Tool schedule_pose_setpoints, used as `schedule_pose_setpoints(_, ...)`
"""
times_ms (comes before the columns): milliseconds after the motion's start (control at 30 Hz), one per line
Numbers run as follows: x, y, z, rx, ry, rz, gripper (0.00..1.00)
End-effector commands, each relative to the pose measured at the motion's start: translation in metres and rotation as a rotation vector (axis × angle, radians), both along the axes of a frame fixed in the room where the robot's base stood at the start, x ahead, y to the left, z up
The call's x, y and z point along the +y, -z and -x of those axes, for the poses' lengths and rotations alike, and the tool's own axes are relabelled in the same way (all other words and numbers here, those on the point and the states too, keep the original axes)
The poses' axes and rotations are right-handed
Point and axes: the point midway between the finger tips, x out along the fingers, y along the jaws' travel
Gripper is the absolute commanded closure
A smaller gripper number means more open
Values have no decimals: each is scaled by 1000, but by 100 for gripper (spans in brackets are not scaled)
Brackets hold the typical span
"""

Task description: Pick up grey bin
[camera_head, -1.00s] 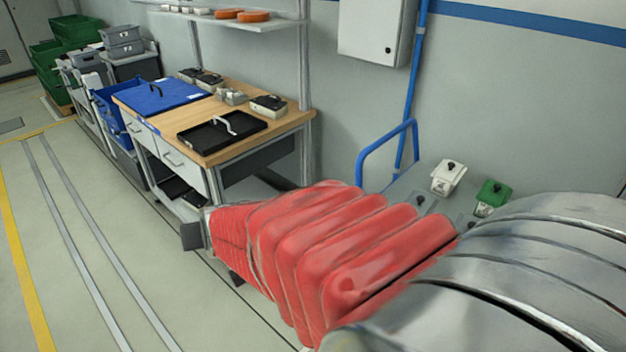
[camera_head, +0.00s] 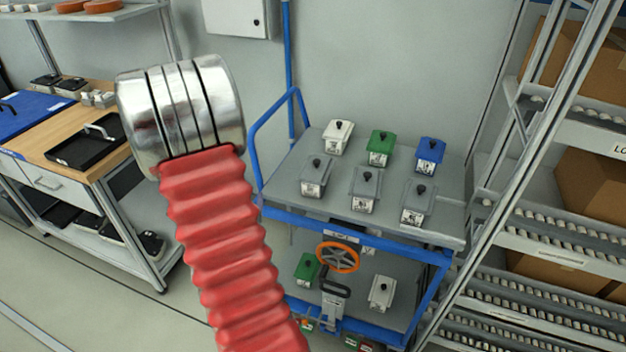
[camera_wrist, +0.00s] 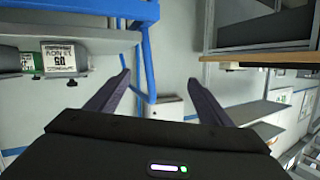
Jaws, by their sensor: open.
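Three small grey bins with black knobs on their lids stand in the front row on top of a blue-framed cart (camera_head: 285,190): a left one (camera_head: 317,174), a middle one (camera_head: 365,188) and a right one (camera_head: 418,204). My gripper (camera_wrist: 160,88) shows in the wrist view with its two dark fingers spread and nothing between them. The wrist view looks upside down. A light bin with a printed label (camera_wrist: 65,58) is at its left, outside the fingers; its exact colour is unclear. In the head view my fingers are not seen, only my red-sleeved arm left of the cart.
Behind the grey bins stand a white bin (camera_head: 337,136), a green bin (camera_head: 380,148) and a blue bin (camera_head: 430,155). An orange handwheel (camera_head: 338,257) is at the cart's front. A workbench (camera_head: 85,165) is left, a roller rack (camera_head: 550,235) right.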

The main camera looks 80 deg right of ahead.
Motion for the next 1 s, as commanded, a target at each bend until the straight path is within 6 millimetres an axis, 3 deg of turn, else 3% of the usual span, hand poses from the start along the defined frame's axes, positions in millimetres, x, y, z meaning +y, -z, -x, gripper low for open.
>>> schedule_pose_setpoints(200,-31,22,79,30,181,122,27)
schedule_pose_setpoints(433,-39,32,145,79,316,247,27)
schedule_pose_setpoints(600,-38,32,163,96,353,286,27)
schedule_pose_setpoints(1000,-41,32,164,95,354,290,27)
